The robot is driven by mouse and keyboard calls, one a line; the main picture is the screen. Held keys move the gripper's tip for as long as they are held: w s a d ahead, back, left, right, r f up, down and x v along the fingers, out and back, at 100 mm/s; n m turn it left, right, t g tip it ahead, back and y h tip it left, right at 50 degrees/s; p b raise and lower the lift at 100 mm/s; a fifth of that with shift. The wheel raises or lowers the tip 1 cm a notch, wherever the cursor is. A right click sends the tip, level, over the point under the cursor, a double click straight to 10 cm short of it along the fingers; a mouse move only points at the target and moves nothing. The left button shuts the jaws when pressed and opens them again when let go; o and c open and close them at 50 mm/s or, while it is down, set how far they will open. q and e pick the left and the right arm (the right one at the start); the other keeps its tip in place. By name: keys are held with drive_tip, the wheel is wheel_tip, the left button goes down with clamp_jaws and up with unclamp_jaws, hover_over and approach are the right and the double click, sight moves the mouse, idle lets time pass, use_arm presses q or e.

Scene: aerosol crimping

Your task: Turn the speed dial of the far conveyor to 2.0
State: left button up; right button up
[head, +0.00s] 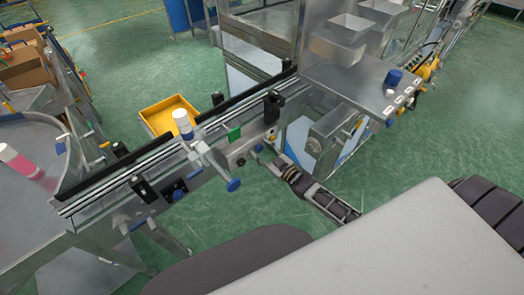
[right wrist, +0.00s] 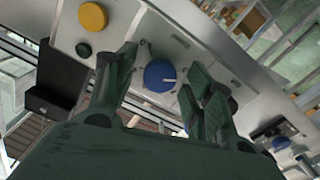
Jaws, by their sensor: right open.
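A round blue dial (right wrist: 160,76) with a white pointer mark sits on a grey control panel (right wrist: 125,20) in the right wrist view. The mark points to the right in that view; no scale numbers are readable. My right gripper (right wrist: 162,68) is open, with its fingers on either side of the dial; contact cannot be told. In the head view, my right gripper (head: 267,163) is at the front side of the conveyor (head: 155,158), near its right part. My left gripper is not in view.
A yellow button (right wrist: 93,17) and a black button (right wrist: 84,50) are beside the dial. Another blue knob (right wrist: 281,142) shows at lower right.

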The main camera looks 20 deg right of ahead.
drive_tip(key=shift+w, duration=0.1)
drive_tip(key=shift+c, duration=0.2)
drive_tip(key=c, duration=1)
